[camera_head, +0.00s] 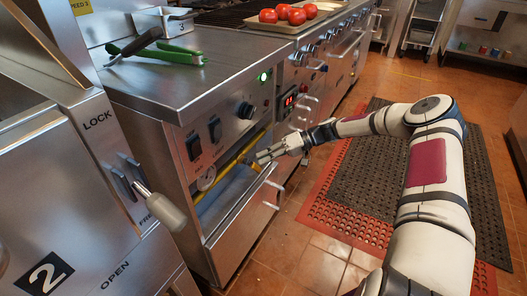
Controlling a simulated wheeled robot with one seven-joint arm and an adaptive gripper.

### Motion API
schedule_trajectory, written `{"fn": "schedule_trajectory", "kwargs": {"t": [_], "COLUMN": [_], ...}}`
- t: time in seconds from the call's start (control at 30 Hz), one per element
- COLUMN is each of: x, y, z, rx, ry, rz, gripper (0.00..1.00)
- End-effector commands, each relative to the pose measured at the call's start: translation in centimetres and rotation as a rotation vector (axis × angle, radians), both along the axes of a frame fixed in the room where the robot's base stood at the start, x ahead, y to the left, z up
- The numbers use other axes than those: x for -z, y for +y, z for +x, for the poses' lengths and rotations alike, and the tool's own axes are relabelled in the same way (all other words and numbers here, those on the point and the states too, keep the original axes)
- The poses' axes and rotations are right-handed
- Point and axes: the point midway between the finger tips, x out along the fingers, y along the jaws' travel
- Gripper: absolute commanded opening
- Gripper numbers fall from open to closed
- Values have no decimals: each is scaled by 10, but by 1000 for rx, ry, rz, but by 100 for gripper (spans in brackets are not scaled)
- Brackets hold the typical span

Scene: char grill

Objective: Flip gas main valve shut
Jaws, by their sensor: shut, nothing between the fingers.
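A yellow bar or pipe (229,167) runs slantwise through the open recess under the control panel of the steel counter unit. I cannot tell for sure which part is the gas main valve's handle; a small yellow piece (249,163) shows right by my fingertips. My gripper (259,158) is shut and empty, reaching in from the right at the front of the recess. Whether it touches the yellow piece is unclear. The gripper hides part of the recess behind it.
A drawer-like front (245,215) with a handle lies below the recess. The panel above has black switches (194,147), a knob (246,110) and a lit green button (263,77). A grey-handled lever (163,208) juts out at left. Dark mats (415,170) cover the floor.

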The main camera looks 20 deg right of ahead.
Motion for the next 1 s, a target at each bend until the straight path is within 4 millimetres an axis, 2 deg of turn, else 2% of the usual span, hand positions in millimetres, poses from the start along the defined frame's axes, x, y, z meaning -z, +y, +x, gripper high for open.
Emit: {"fn": "schedule_trajectory", "kwargs": {"t": [0.03, 0.2, 0.57, 1.0], "x": [9, 21, 36, 41], "y": [2, 9, 24, 31], "z": [-3, -10, -21, -27], "rx": [0, -1, -2, 0], "ry": [30, 127, 290, 289], "rz": [39, 163, 373, 369], "gripper": [0, 0, 0, 0]}}
